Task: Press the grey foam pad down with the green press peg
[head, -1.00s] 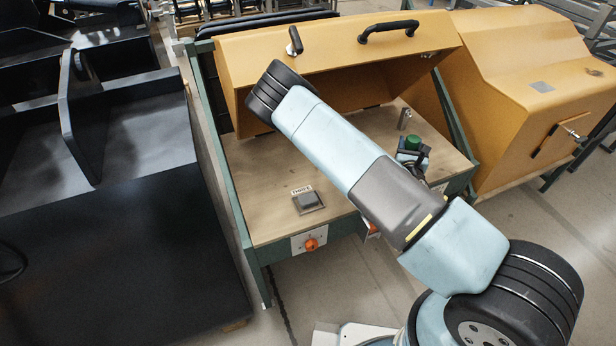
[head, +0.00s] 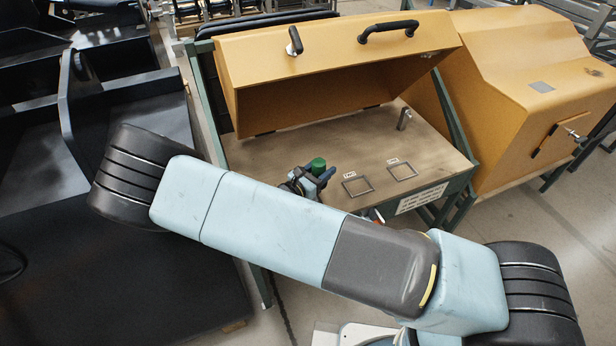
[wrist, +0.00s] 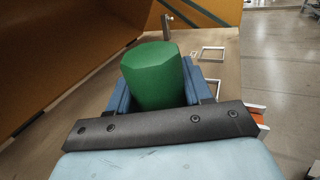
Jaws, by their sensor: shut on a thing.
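The green press peg (head: 318,164) is held upright in my gripper (head: 308,181), over the front left part of the wooden bench top. In the wrist view the green peg (wrist: 155,76) stands between the two blue fingers of my gripper (wrist: 158,95), which are shut on it. The grey foam pad shows in neither view now; my gripper and arm cover the front left of the bench. The lower end of the peg is hidden, so I cannot tell whether it touches anything.
Two empty square frames with labels, a left one (head: 357,186) and a right one (head: 402,171), lie on the bench top (head: 350,138). A metal post (head: 404,118) stands behind them. A raised yellow hood (head: 320,62) overhangs the back of the bench.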

